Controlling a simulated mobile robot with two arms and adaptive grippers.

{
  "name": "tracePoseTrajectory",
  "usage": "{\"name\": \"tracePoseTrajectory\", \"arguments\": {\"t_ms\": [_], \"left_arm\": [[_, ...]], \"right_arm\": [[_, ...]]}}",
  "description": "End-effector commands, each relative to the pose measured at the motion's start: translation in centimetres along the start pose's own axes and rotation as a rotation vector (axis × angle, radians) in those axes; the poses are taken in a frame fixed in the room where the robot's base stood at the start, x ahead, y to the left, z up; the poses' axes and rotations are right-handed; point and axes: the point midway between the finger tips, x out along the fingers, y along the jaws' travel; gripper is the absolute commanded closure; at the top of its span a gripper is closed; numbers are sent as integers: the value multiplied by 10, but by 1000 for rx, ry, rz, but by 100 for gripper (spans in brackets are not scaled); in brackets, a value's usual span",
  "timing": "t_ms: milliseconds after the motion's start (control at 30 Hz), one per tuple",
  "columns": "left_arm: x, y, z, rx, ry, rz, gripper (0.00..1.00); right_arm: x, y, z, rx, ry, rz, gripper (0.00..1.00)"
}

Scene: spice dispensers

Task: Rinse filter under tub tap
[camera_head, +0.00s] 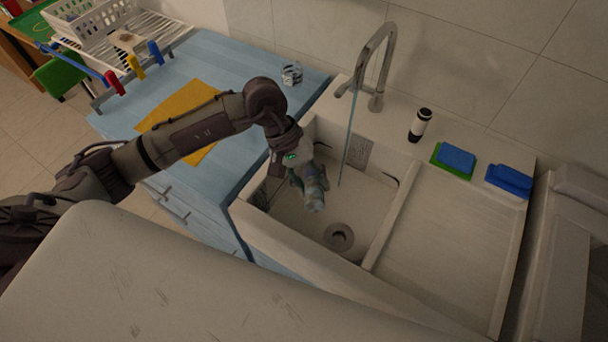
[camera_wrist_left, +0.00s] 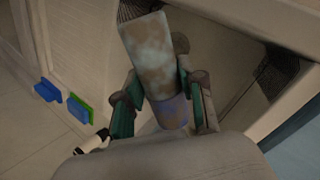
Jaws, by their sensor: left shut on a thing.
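My right gripper is not in view.
A drain (camera_head: 338,237) is in the tub floor. A black and white bottle (camera_head: 420,125) and blue and green sponges (camera_head: 455,160) stand on the back ledge. A ribbed drainboard (camera_head: 450,245) lies right of the tub. A blue counter (camera_head: 215,65) with a yellow cloth (camera_head: 185,112) is at left.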

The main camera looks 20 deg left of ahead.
Motion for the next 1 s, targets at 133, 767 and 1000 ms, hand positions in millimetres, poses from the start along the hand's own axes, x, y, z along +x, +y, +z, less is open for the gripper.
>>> {"name": "tracePoseTrajectory", "arguments": {"t_ms": [133, 767, 1000], "left_arm": [[2, 6, -7, 0, 0, 3, 96], [16, 42, -56, 1, -1, 2, 96], [22, 55, -75, 1, 0, 3, 96]], "right_arm": [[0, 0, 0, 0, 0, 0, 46], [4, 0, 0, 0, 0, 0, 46], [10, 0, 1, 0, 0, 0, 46]]}}
